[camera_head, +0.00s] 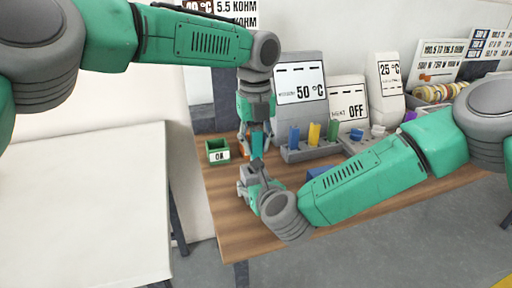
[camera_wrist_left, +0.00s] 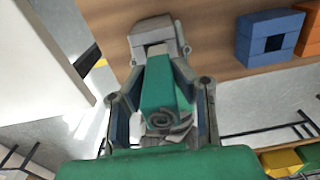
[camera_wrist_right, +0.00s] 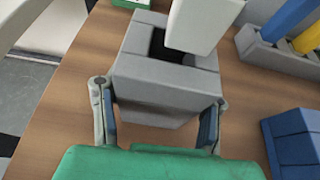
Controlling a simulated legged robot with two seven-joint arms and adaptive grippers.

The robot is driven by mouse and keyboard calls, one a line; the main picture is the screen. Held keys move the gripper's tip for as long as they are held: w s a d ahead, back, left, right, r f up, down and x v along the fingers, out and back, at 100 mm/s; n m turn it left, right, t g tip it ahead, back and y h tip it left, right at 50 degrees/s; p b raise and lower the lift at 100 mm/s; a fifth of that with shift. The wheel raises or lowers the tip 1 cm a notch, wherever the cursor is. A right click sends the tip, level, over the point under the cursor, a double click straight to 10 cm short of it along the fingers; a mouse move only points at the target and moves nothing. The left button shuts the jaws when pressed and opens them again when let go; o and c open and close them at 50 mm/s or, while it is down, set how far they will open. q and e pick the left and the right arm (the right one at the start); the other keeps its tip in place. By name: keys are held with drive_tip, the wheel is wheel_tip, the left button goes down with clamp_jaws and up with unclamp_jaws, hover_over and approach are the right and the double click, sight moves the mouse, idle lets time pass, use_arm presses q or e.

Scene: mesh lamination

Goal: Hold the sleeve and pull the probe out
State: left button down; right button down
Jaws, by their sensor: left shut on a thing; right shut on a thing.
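The grey sleeve (camera_wrist_right: 155,95), a square block with a dark opening in its top, sits between the fingers of my right gripper (camera_wrist_right: 158,120), which is shut on it low over the table. The pale grey probe (camera_wrist_right: 203,22) shows above the sleeve in the right wrist view. Its lower end overlaps the dark opening, and I cannot tell whether it is fully clear.
A blue block (camera_wrist_right: 295,140) stands right of the sleeve. A green box (camera_head: 217,151) marked 0A is to its left. A grey rack (camera_head: 308,152) with coloured pegs and display units stand behind. The wooden table's (camera_head: 232,225) front left is bare; my two arms are close together.

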sight(256, 129)
use_arm(q)
drive_tip(key=shift+r, duration=0.1)
drive_tip(key=shift+r, duration=2.1)
use_arm(e)
drive_tip(key=shift+w+d, duration=0.1)
drive_tip(key=c, duration=0.6)
unclamp_jaws()
